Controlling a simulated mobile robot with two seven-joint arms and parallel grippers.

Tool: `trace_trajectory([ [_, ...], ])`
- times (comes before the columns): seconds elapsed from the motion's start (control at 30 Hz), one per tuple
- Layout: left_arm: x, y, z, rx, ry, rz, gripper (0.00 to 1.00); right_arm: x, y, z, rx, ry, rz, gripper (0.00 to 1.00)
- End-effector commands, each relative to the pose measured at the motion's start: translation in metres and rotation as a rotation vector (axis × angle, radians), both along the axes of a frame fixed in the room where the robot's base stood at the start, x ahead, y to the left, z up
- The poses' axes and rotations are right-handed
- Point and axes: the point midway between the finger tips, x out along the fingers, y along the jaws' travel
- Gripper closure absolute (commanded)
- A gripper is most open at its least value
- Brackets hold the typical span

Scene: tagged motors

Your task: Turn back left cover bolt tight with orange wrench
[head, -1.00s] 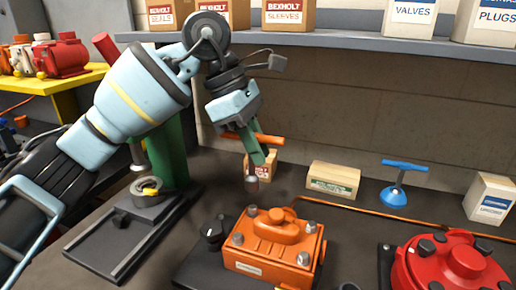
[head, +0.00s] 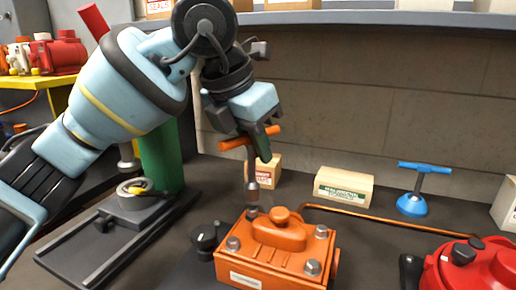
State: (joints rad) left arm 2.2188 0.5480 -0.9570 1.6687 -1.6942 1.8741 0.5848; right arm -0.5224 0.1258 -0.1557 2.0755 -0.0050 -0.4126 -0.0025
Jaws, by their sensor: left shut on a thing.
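My left gripper (head: 261,146) is shut on the bar of the orange wrench (head: 236,142), a T-handle tool with a grey shaft and socket. The wrench hangs upright, and its socket is at or just above the back left cover bolt (head: 251,213); I cannot tell whether they touch. That bolt is at the back left corner of the orange motor cover (head: 278,238). Other grey bolts show at the cover's remaining corners. My right gripper is not in view.
A blue T-handle wrench (head: 424,168) stands in a blue base at the right. A red motor (head: 480,268) is at the front right. Small boxes (head: 343,186) stand by the wall. A green column press (head: 160,155) is at the left. A black knob (head: 205,237) sits beside the cover.

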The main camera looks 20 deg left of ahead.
Motion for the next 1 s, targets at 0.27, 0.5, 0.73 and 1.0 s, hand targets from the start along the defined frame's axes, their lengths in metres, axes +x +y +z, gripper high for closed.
trace_trajectory([
  [0.27,0.0,0.003,0.003,0.0,-0.007,0.306,1.0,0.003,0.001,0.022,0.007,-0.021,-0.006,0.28],
  [0.5,0.0,0.005,0.0,0.001,-0.006,0.581,1.0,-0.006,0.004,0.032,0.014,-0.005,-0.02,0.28],
  [0.73,-0.001,0.008,0.0,0.0,-0.008,0.84,1.0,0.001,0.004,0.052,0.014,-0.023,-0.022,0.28],
  [1.0,-0.001,0.01,-0.005,-0.001,-0.006,1.042,1.0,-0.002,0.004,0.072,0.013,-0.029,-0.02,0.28],
])
